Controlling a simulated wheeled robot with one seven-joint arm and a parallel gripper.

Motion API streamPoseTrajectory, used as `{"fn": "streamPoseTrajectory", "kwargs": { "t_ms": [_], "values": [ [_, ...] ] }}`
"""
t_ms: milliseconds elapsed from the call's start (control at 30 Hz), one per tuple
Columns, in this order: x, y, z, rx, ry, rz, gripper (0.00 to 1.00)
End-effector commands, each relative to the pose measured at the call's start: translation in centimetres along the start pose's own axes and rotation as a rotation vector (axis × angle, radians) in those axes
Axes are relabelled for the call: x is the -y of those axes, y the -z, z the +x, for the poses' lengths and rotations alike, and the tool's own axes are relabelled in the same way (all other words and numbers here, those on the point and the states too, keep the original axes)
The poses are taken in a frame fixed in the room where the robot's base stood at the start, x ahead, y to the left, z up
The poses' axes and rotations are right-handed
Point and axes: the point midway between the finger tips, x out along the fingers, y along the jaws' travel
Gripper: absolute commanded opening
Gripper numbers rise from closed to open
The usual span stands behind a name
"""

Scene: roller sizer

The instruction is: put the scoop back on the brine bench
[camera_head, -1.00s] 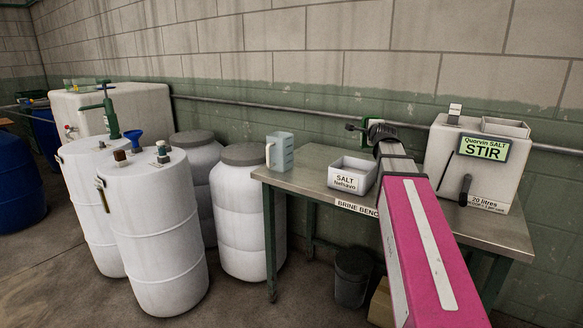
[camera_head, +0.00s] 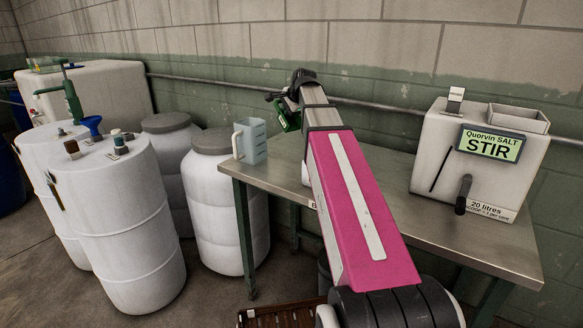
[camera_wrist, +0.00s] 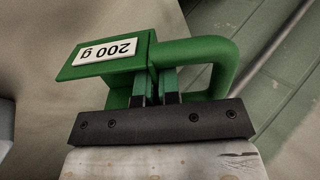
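A green scoop with a white "200 g" label (camera_wrist: 105,52) fills the upper part of the wrist view. My gripper (camera_wrist: 157,88) is shut on it near its looped handle. In the head view the scoop (camera_head: 291,120) shows as a small green shape under my gripper (camera_head: 280,98), above the back left part of the bench. The brine bench (camera_head: 385,205) is a grey metal table against the wall. My pink arm crosses in front of it and hides most of the white salt tub (camera_head: 305,173) and the bench sign.
A clear jug (camera_head: 250,140) stands at the bench's left end. A white STIR tank (camera_head: 475,160) with a crank stands on the right. The bench top between my arm and the tank is clear. White drums (camera_head: 110,220) stand left, and a brown crate (camera_head: 280,316) lies low in front.

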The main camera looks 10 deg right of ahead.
Motion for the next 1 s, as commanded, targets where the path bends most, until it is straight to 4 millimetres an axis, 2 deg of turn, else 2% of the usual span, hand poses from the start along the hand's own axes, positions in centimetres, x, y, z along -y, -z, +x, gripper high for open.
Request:
{"fn": "streamPoseTrajectory", "kwargs": {
  "t_ms": [167,400,667,767,1000],
  "values": [
    [-0.7,-1.8,-1.1,0.062,-0.207,-0.1,0.0],
    [-2.4,-4.4,-4.2,0.111,-0.483,-0.25,0.0],
    [-3.4,-6.3,-7.1,0.122,-0.642,-0.343,0.0],
    [-4.0,-6.5,-7.0,0.121,-0.659,-0.351,0.0],
    [-7.0,-6.5,-3.3,0.123,-0.662,-0.351,0.0]
  ]
}}
